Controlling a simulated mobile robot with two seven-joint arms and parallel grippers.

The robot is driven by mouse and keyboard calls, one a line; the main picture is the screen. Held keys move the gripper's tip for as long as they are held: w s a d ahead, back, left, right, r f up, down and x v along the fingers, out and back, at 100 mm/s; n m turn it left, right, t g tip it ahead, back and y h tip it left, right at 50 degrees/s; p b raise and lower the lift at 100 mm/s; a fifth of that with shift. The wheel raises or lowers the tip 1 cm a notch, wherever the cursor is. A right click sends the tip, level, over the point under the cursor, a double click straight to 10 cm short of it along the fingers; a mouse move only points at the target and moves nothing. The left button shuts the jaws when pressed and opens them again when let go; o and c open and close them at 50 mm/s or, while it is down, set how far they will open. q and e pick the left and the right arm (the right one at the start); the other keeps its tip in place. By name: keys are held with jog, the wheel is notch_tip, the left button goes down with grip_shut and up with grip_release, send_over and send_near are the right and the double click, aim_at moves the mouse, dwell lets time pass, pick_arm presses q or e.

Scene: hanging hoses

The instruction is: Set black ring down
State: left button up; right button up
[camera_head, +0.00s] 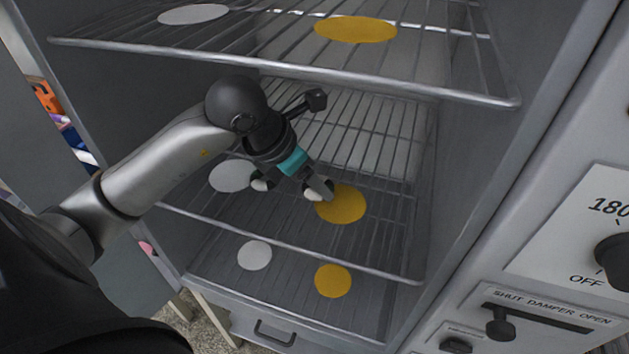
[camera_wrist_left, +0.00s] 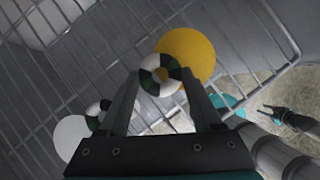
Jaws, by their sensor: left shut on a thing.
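The ring (camera_wrist_left: 147,80), banded black and white, is held in my left gripper (camera_wrist_left: 160,75), between its two fingers. In the head view, the same left gripper (camera_head: 318,188) is over a yellow disc (camera_head: 343,208) on the middle rack; that disc also shows behind the ring in the wrist view (camera_wrist_left: 192,45). I cannot tell whether the ring touches the disc. A second black-and-white ring (camera_wrist_left: 93,110) lies by the white disc (camera_wrist_left: 70,138); in the head view that ring (camera_head: 261,183) is partly hidden by my gripper.
The upper rack (camera_head: 290,72) is close above my arm. It bears a white disc (camera_head: 193,14) and a yellow disc (camera_head: 355,29). Lower down are another white disc (camera_head: 254,255) and yellow disc (camera_head: 332,281). A dark pronged shape (camera_wrist_left: 285,115) at the wrist view's right is unclear.

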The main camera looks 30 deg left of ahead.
pick_arm(q)
jog(key=shift+w+d+f, duration=0.1)
jog(key=shift+w+d, duration=0.1)
jog(key=shift+w, duration=0.1)
jog(key=shift+s+a+f, duration=0.1)
jog(key=shift+f, duration=0.55)
jog(key=o, duration=0.9)
jog(key=shift+f, duration=0.1)
jog(key=o, duration=0.5)
jog(key=shift+c, duration=0.2)
